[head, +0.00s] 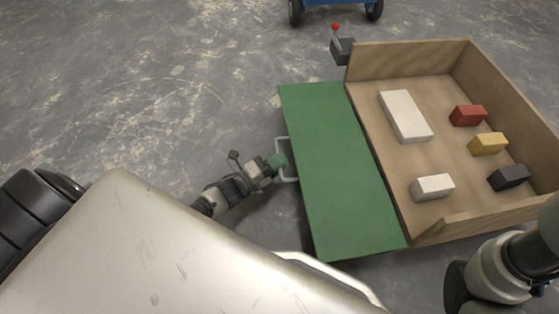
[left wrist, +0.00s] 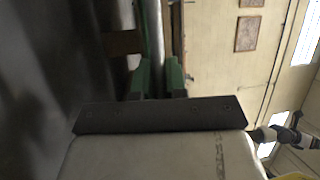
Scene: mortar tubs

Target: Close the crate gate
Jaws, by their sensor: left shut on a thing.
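The wooden crate (head: 452,217) stands at the right in the head view. Its green gate (head: 340,165) is swung down and outward on the crate's left side, leaving that side open. A pale bar handle (head: 284,145) is on the gate's outer edge. My left gripper (head: 278,162) is shut on this handle. In the left wrist view, the green fingers (left wrist: 160,78) are around the pale bar (left wrist: 154,35). Part of my right arm shows at the lower right of the head view, but its gripper is not seen.
A long white block (head: 405,116), a small white block (head: 432,187), a red block (head: 468,115), a yellow block (head: 488,143) and a black block (head: 509,177) lie in the crate. A red-knobbed lever (head: 340,45) stands at its back left corner. Bare floor lies left of the gate.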

